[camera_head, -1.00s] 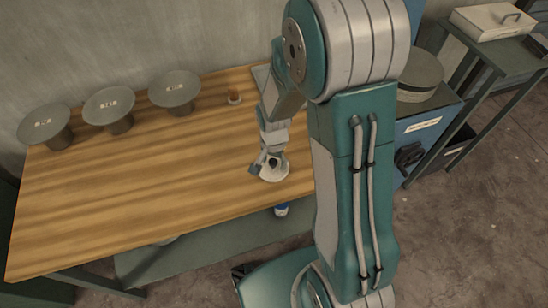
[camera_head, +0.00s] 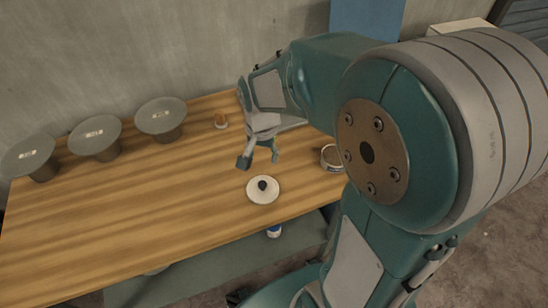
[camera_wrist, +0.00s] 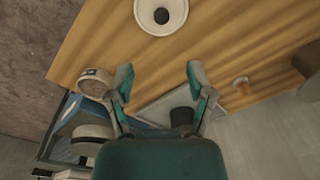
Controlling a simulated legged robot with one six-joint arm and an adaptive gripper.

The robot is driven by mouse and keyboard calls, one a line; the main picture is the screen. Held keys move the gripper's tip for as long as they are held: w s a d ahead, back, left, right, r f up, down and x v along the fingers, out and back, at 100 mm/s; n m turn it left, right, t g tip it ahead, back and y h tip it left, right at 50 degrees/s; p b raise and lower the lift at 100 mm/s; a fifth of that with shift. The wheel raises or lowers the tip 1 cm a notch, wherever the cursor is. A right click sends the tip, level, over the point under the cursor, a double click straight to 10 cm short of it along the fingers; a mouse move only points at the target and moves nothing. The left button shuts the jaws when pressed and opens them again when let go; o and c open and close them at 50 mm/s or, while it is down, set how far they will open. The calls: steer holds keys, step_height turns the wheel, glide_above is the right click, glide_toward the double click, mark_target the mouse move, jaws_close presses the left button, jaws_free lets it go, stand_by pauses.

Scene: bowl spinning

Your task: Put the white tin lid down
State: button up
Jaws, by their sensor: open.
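The white tin lid (camera_head: 263,190) with its dark round knob lies flat on the wooden table near the front edge. It also shows at the top of the wrist view (camera_wrist: 143,20), beyond my fingertips. My gripper (camera_head: 259,160) is open and empty above the table, behind the lid and apart from it. In the wrist view my gripper's (camera_wrist: 159,76) two fingers are spread wide with nothing between them. A round white tin (camera_head: 331,158) stands to the right of the lid, partly hidden by my arm; it shows in the wrist view too (camera_wrist: 96,84).
Several grey discs on stands line the back left of the table, one of them nearest my gripper (camera_head: 161,116). A small orange-brown jar (camera_head: 221,120) stands at the back. A blue-and-white can (camera_head: 274,231) is below the table edge. The table's left middle is clear.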

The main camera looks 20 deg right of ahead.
steer(key=s+r+n+t, duration=0.5)
steer(key=s+r+n, duration=0.3)
steer(key=s+r, duration=0.4)
steer(key=shift+s+r, duration=0.25)
steer(key=shift+s, duration=0.35)
stand_by(0.4)
